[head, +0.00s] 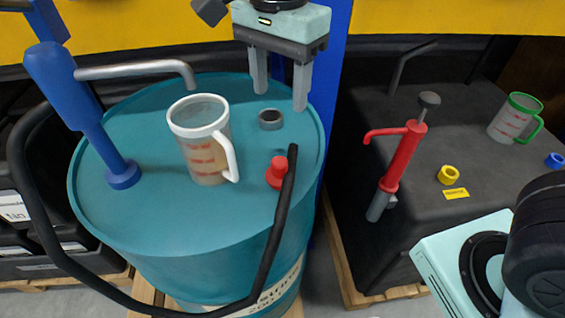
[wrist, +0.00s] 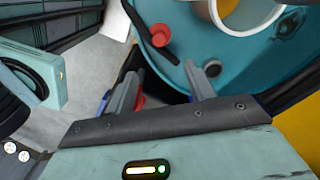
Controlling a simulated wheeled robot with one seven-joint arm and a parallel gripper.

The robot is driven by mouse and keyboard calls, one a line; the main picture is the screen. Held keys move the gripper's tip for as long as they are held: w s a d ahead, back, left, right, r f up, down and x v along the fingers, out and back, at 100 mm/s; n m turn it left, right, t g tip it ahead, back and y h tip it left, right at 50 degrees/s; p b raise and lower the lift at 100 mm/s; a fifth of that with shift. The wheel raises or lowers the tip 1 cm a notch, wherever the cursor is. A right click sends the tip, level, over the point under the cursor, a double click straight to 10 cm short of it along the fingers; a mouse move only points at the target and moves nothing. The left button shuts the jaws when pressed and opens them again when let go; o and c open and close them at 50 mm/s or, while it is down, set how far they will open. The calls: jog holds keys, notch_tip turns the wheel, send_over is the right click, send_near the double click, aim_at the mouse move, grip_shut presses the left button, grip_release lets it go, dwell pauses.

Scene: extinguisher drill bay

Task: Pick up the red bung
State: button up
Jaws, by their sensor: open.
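The red bung (head: 275,174) stands on the lid of the teal drum (head: 130,215), near its right rim in the head view. A black hose passes close along its right side and partly overlaps it there. In the wrist view the red bung (wrist: 160,38) shows beyond the fingertips, with the hose beside it. My gripper (head: 280,97) is open and empty above the back right of the lid, behind the bung. In the wrist view my gripper (wrist: 162,72) has its fingers wide apart with nothing between them.
A jug (head: 203,150) with a white rim stands left of the bung. A grey-ringed bung opening (head: 271,119) lies behind it. A blue pump (head: 95,125) with a metal spout rises at left, and its black hose (head: 270,250) loops over the drum's front. A black tank (head: 345,130) with a red pump (head: 402,158) stands right.

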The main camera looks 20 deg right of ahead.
aim_at(280, 161)
notch_tip(280, 161, down, 11)
jog(key=shift+s+f+p, duration=0.1)
jog(key=shift+f+p, duration=0.05)
jog(key=shift+p, duration=0.8)
jog(key=shift+f+p, duration=0.9)
jog(key=shift+f, duration=1.75)
grip_shut()
